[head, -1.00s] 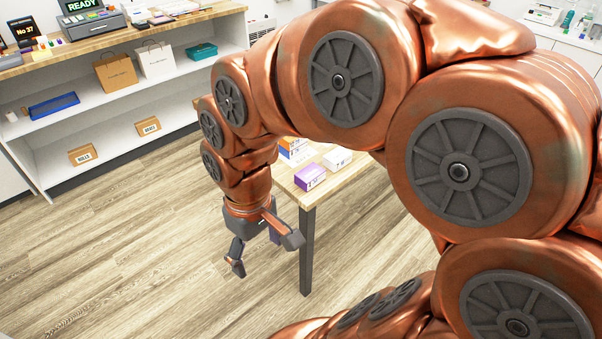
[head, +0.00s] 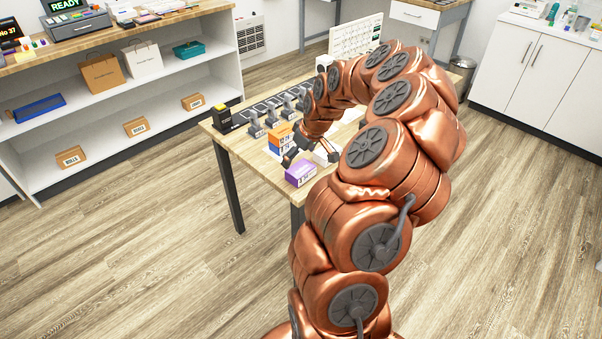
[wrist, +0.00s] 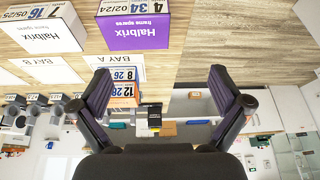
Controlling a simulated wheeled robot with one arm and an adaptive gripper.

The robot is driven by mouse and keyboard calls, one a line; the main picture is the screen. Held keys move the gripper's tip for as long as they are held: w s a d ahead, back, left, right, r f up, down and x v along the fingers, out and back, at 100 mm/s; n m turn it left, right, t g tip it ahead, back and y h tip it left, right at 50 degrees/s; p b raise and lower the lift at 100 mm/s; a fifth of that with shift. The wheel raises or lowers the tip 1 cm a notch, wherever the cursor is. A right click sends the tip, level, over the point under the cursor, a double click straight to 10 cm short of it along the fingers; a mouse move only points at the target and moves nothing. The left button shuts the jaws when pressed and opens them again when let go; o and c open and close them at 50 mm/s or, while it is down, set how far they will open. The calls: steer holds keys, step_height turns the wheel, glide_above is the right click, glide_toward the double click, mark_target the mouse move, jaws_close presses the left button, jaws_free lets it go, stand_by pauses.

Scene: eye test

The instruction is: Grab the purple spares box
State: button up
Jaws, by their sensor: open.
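The purple spares box (head: 300,173) sits at the near corner of the wooden table in the head view. In the wrist view the purple box (wrist: 133,32) is at the top, its "Halbrix" print upside down, left of the middle line. My gripper (head: 297,153) is above the table just behind the purple box, partly hidden by my arm. In the wrist view my gripper (wrist: 160,75) is open, with nothing between its fingers. The purple box lies beyond the fingertips, and I see no contact.
A white Halbrix box (wrist: 42,35) lies beside the purple one; it also shows in the head view (head: 326,152). Orange and blue boxes (head: 281,134) are stacked close behind. Several grey devices (head: 272,118) line the table (head: 228,140). Shelves stand at left; open floor lies around.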

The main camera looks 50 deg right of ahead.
mark_target(301, 168)
steer(key=d, duration=0.1)
steer(key=d+f, duration=0.1)
steer(key=d, duration=0.1)
steer(key=shift+s+f, duration=0.25)
steer(key=shift+s, duration=0.15)
steer(key=shift+d+f, duration=0.15)
steer(key=shift+f, duration=0.05)
steer(key=shift+p+x, duration=1.5)
steer(key=shift+x, duration=2.25)
steer(key=c, duration=0.9)
steer(key=shift+o, duration=0.2)
steer(key=shift+r, duration=0.15)
